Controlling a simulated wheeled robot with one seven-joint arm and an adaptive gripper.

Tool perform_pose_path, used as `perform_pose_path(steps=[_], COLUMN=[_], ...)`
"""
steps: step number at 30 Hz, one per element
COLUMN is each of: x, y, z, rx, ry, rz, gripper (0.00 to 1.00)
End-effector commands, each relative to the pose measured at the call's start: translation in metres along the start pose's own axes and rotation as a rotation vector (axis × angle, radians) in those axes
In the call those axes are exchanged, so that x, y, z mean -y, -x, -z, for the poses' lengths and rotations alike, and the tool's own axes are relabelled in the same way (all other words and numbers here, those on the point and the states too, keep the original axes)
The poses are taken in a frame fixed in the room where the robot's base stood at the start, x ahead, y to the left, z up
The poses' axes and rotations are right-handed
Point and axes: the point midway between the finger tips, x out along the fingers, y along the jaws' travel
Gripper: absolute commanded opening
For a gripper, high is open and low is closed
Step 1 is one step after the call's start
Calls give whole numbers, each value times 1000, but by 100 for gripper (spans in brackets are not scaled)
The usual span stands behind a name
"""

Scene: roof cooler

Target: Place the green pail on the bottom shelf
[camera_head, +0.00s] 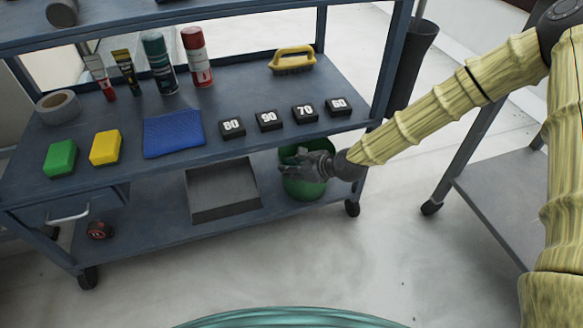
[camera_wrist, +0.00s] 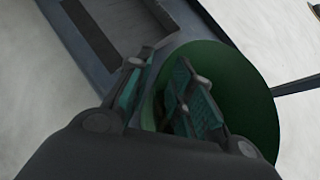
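The green pail (camera_head: 304,188) is at the right end of the cart's bottom shelf (camera_head: 150,235), beneath the top deck. It looks upright, but I cannot tell whether its base rests fully on the shelf. My gripper (camera_head: 290,170) reaches in from the right at the pail's mouth. In the wrist view, the pail (camera_wrist: 240,90) fills the right of the fingers. My gripper (camera_wrist: 157,85) has one finger outside the rim and one over the pail's inside, with a visible gap between the pads. The lower pail is hidden by my gripper's body there.
A grey open tray (camera_head: 223,205) lies on the bottom shelf left of the pail, with a small tape measure (camera_head: 99,230) farther left. Black numbered blocks (camera_head: 268,121) stand above near the deck's front edge. Another grey cart (camera_head: 500,190) stands to the right.

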Motion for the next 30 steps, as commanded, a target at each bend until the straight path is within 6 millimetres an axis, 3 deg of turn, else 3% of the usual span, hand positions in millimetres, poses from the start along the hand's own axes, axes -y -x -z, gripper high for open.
perform_pose_path(steps=[12,30], x=[0,1], y=[2,69], z=[-3,-4], rx=[1,0], ry=[1,-2], rz=[0,1], gripper=[27,27])
